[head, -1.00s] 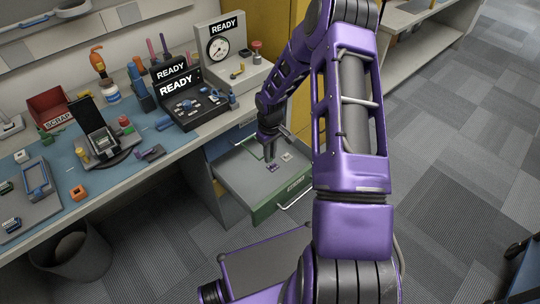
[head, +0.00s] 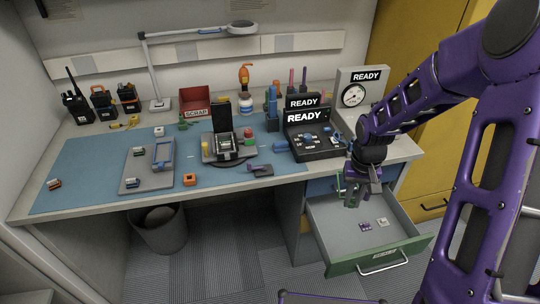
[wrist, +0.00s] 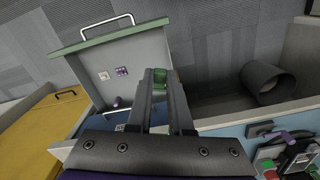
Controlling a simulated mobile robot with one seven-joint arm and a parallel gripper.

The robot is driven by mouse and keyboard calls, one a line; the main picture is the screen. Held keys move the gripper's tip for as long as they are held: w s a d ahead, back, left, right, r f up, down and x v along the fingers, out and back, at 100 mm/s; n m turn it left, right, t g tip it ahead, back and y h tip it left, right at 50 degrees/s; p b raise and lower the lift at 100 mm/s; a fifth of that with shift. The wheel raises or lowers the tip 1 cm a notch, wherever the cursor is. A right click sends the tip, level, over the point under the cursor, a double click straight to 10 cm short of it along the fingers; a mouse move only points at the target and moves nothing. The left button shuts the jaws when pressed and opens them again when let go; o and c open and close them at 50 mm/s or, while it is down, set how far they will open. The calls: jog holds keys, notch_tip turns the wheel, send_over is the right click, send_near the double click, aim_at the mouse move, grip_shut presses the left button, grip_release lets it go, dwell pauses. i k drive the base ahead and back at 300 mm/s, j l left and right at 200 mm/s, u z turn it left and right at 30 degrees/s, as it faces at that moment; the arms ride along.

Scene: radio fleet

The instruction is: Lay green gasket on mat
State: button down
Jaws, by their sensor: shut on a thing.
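The green gasket (wrist: 159,78) is between my fingertips in the wrist view. Only part of it shows there, and a thin green edge (head: 339,184) shows beside my fingers in the head view. My gripper (head: 358,200) is shut on it, pointing down over the back of the open drawer (head: 335,238). The blue mat (head: 90,165) lies on the desk to the left, well away from my gripper.
The drawer holds a purple part (head: 365,227) and a pale part (head: 382,222). On the mat stand a grey tray (head: 133,183) with a blue frame, a black fixture (head: 222,147) and an orange part (head: 190,179). The black READY box (head: 315,150) stands near my arm.

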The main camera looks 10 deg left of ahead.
aim_at(89, 173)
jog(key=k, duration=0.45)
jog(key=k+u, duration=0.1)
jog(key=u, duration=0.35)
jog(key=k+u, duration=0.1)
jog(key=u, duration=0.35)
jog(key=i+j+u, duration=0.4)
jog(key=i+j, duration=0.4)
jog(key=i, duration=0.15)
jog(key=i+j, duration=0.45)
jog(key=i, duration=0.1)
